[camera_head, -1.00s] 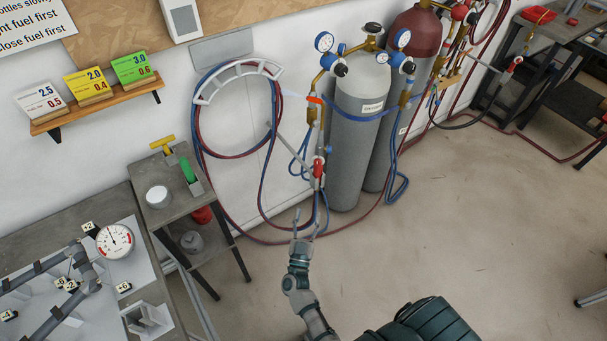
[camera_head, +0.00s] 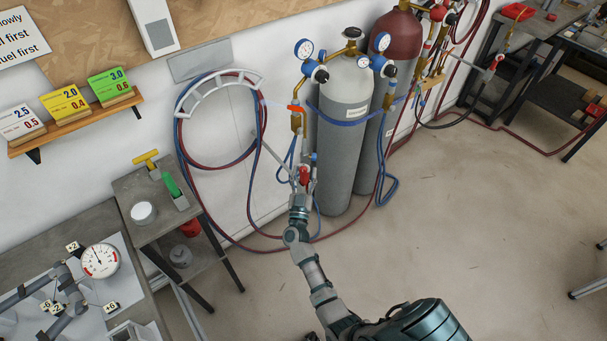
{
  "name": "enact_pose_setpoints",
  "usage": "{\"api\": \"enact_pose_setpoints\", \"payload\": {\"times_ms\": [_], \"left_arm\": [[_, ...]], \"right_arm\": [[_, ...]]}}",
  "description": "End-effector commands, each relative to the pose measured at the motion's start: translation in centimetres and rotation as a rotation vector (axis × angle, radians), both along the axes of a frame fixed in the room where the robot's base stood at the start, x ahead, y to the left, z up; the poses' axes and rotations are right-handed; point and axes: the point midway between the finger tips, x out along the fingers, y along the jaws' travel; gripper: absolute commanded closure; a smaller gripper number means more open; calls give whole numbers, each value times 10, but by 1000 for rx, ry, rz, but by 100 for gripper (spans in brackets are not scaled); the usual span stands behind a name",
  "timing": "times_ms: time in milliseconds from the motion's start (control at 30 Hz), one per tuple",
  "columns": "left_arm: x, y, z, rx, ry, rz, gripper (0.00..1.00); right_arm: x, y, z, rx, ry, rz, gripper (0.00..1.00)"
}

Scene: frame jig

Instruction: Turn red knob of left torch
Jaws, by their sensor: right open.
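The left torch hangs by the grey cylinder, with its grey tube (camera_head: 267,153) slanting up to the left. Its red knob (camera_head: 304,174) shows at the torch's lower body, with a blue part just to its right. My right gripper (camera_head: 303,183) is open, its fingers pointing up around the red knob's area. Whether the fingers touch the knob I cannot tell. My left gripper is out of view.
A grey gas cylinder (camera_head: 346,130) with gauges and a dark red one (camera_head: 399,45) stand behind and right of the torch. Red and blue hoses (camera_head: 181,140) loop on a wall holder. A small side table (camera_head: 133,190) stands at left.

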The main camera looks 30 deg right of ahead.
Motion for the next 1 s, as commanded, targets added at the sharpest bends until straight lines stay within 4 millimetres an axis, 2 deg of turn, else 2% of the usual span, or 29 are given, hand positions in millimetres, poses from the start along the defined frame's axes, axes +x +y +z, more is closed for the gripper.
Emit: {"api": "enact_pose_setpoints", "payload": {"times_ms": [167,200,400,600,700,1000], "left_arm": [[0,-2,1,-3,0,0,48],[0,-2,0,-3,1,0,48],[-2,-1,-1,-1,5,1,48],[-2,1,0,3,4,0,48],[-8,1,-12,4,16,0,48],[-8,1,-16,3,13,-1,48]], "right_arm": [[0,4,1,-3,0,1,48],[0,4,1,-3,0,1,51],[0,5,1,-3,0,1,100],[1,4,2,27,-23,0,100],[2,4,3,88,-74,-10,100],[1,3,2,124,-108,-16,100]]}}
